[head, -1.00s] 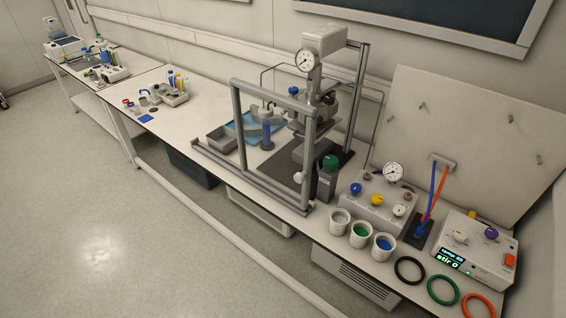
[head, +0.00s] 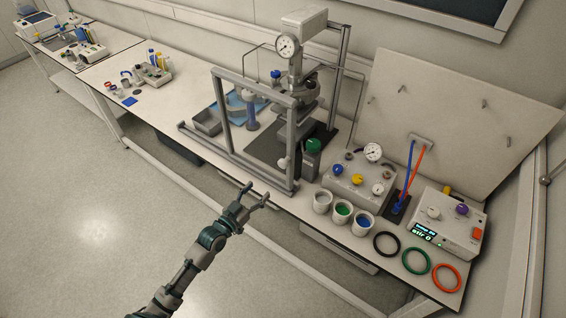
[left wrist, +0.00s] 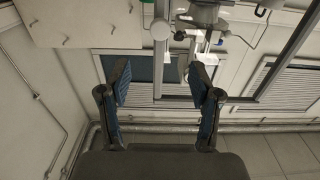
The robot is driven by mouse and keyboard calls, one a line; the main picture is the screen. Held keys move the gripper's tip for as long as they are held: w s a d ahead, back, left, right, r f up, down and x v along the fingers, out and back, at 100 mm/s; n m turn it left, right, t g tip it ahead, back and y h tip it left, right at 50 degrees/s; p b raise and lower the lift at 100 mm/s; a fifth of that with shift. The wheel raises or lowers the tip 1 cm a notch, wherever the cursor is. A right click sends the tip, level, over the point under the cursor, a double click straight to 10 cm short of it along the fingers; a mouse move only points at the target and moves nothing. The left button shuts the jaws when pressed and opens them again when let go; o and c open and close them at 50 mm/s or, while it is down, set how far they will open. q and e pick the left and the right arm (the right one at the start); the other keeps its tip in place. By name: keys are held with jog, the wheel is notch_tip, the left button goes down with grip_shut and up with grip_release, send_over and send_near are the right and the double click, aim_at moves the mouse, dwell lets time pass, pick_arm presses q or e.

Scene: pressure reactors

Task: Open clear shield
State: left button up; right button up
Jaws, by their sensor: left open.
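The clear shield is a see-through panel in a grey frame (head: 255,87), standing upright at the bench front before the reactor. A pale round knob (head: 283,163) is low by its right post. My left gripper (head: 258,191) is open and empty, in front of the bench edge, below the frame's lower rail and apart from it. In the left wrist view its two fingers (left wrist: 160,76) are spread, with a pale round knob (left wrist: 160,29) on a grey post beyond them; I cannot tell if it touches anything there. My right gripper is not in view.
The reactor with a pressure gauge (head: 288,46) stands behind the shield. To the right are a green-capped bottle (head: 312,153), a valve box (head: 352,178), several small cups, coloured rings and a stirrer box (head: 448,222). A grey tray (head: 207,122) lies left. The floor in front is clear.

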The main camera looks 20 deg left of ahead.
aim_at(281, 166)
pick_arm(q)
jog(key=x, duration=1.5)
jog(key=shift+w+d+f, duration=0.1)
jog(key=shift+w+f, duration=0.05)
grip_shut()
